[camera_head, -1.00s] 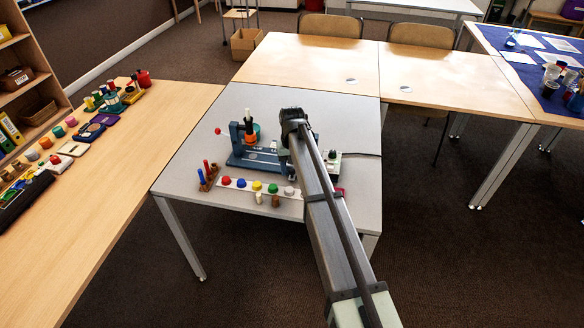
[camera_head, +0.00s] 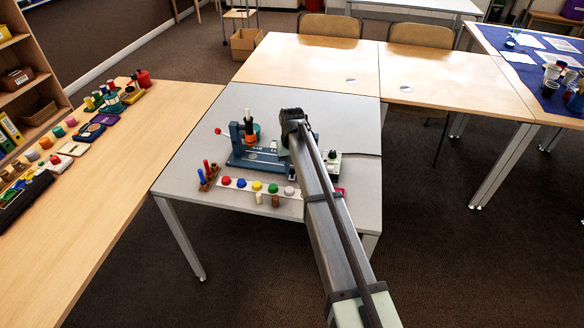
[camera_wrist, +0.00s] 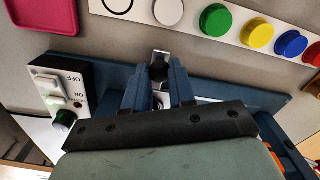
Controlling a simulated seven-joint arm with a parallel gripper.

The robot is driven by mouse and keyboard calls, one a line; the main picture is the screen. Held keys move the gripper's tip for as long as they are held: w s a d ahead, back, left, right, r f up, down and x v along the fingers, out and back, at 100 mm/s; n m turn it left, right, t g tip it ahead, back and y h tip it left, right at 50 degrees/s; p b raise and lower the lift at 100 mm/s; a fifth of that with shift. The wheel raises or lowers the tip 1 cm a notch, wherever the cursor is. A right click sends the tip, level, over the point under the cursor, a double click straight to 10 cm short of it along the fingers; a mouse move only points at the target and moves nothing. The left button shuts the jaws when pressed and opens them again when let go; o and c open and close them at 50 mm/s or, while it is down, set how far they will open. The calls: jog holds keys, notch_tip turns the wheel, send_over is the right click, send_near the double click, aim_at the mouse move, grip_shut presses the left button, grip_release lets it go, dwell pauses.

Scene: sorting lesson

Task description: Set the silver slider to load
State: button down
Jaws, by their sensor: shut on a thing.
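The silver slider (camera_wrist: 161,57) shows in the wrist view as a small bright metal piece at the fingertips, partly covered by them. My gripper (camera_wrist: 158,76) is shut on it, with one blue finger on each side. The slider is on the blue machine base (camera_wrist: 215,84). In the head view the blue machine (camera_head: 246,157) stands on the grey table, and my arm hides the slider and fingertips. The load mark cannot be made out.
A white switch box (camera_wrist: 66,92) marked OFF and ON stands left of the fingers in the wrist view. A white strip with coloured buttons (camera_head: 257,186) lies in front of the machine. A rack of red and blue pegs (camera_head: 208,176) is at its left.

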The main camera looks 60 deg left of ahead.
jog(key=s+a, duration=0.6)
jog(key=shift+a, duration=0.1)
dwell(0.3)
jog(key=c, duration=0.9)
grip_release()
jog(key=shift+r, duration=0.1)
notch_tip(320, 180, up, 14)
jog(key=shift+f, duration=0.2)
